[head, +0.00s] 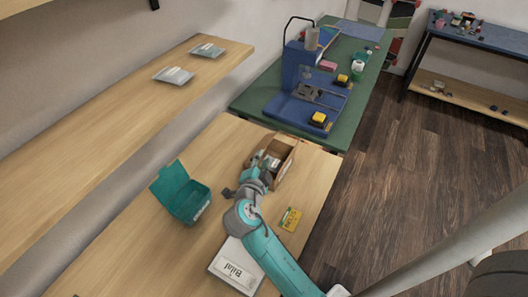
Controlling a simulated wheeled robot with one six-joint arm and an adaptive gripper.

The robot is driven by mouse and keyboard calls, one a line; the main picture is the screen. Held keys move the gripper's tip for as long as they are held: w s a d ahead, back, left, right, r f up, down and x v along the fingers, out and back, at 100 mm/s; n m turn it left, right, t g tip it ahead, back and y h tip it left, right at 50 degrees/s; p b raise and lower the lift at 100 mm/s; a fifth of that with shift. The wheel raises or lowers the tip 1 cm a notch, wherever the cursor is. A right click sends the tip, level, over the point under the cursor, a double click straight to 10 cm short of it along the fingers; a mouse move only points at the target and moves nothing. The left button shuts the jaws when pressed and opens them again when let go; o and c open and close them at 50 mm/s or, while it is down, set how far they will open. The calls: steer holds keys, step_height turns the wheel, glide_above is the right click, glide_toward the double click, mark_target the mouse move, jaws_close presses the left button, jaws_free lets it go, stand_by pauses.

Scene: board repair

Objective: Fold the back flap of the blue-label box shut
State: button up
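An open brown cardboard box (288,168) stands on the wooden table, towards its far right end, with flaps raised. My arm comes in from the lower right and ends at the box's near left side. My gripper (262,164) is at the box opening, small and partly merged with what is inside. I cannot tell whether its fingers are open or shut, or whether they touch a flap. I cannot make out a blue label on the box. My wrist hides the box's near left part.
An open teal case (186,200) stands left of my arm. A yellow packet (290,219) lies to the right, and a white printed package (236,267) lies at the front. A green bench (258,98) with a blue machine (298,66) stands beyond the table. A wooden shelf (120,107) runs along the left.

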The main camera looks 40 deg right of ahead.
steer(key=v, duration=0.5)
steer(key=shift+s+a, duration=0.2)
steer(key=shift+a, duration=0.05)
